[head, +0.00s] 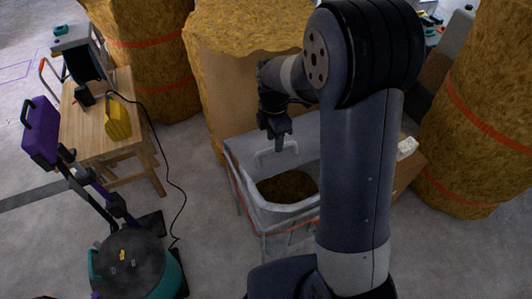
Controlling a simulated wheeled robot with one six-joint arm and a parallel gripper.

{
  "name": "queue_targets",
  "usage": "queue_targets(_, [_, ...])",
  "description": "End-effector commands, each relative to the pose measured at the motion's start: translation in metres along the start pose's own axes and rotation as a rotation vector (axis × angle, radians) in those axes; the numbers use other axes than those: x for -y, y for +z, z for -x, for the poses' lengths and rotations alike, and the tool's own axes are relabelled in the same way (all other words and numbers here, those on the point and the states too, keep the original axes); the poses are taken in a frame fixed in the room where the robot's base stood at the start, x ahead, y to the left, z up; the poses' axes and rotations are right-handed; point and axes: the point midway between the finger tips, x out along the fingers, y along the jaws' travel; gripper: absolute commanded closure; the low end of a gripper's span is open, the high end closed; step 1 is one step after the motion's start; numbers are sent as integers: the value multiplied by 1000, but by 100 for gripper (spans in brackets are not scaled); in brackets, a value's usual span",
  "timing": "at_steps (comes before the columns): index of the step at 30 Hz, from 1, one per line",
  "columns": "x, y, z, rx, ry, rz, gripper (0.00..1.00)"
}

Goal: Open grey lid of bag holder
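The bag holder (250,203) stands on the floor in the middle of the head view, with a pale liner around its rim. Its opening shows brown loose material inside. The grey lid (241,151) is at the far side of the opening, tilted up from it, with a pale loop handle (264,157) on its face. My gripper (279,147) points down at the handle's right part. Its fingers are too small and dark to tell whether they grip the handle. My arm hides the right side of the holder.
Large straw-coloured bales (158,62) stand behind, with another bale (480,110) at the right. A wooden table (103,128) with tools is at the left. A purple and teal machine (135,262) with a black cable stands at the lower left. Bare floor lies between.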

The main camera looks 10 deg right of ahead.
Motion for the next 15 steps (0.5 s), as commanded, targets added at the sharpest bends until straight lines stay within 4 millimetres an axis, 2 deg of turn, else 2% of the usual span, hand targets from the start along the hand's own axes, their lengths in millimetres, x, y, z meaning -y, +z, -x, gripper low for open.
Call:
queue_targets(4, [2,8,-7,0,3,0,64])
queue_targets(15, [3,9,-8,1,1,1,64])
